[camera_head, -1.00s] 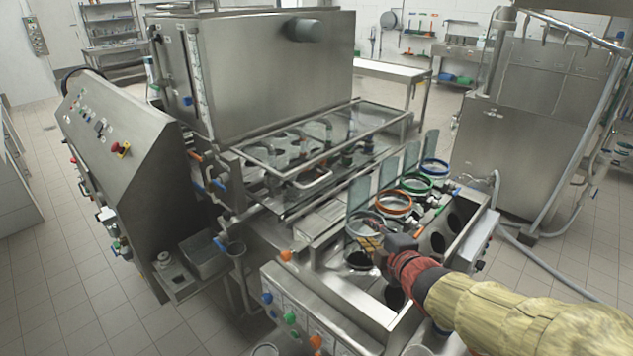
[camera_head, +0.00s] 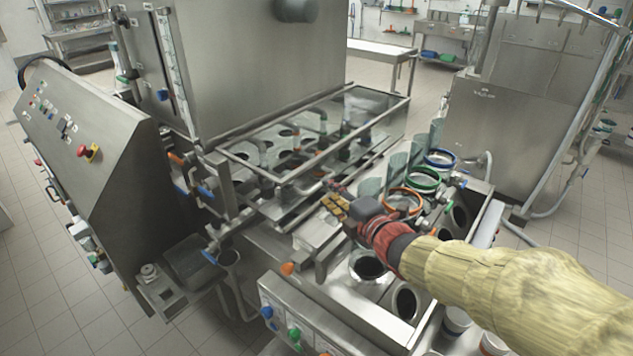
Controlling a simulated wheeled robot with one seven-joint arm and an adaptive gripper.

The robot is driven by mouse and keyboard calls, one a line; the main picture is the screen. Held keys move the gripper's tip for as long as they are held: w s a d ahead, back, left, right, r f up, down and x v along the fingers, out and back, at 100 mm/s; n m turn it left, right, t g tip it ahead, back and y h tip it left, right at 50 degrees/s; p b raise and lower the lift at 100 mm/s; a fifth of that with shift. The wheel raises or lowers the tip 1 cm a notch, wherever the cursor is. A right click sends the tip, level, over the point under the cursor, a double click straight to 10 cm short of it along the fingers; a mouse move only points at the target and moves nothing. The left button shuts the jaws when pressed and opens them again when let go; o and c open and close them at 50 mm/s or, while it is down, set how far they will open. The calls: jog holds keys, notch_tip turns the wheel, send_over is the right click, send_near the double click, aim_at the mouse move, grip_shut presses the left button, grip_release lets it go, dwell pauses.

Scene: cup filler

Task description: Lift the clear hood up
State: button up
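The clear hood (camera_head: 372,103) lies low over the filling nozzles in the middle of the machine. It has clear panels in a thin metal frame. Its bar handle (camera_head: 297,198) sticks out at the front side, partly hidden by my gripper. My gripper (camera_head: 328,195), with yellow and dark fingers, is at the right end of this handle, close to the hood's front edge. Whether it touches the handle is unclear. The fingers are small and partly overlap the handle, so their opening does not show clearly.
Coloured rings, orange (camera_head: 403,201), green (camera_head: 422,180) and blue (camera_head: 440,158), with upright clear flaps stand close to the right of my gripper. A large steel tank (camera_head: 250,70) rises behind the hood. A slanted control panel (camera_head: 85,150) stands at left.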

aim_at(320, 182)
jog(key=b+x, duration=0.1)
jog(key=x, duration=0.5)
jog(key=shift+w+a, duration=0.2)
jog(key=shift+w, duration=0.1)
jog(key=shift+c, duration=0.8)
grip_shut()
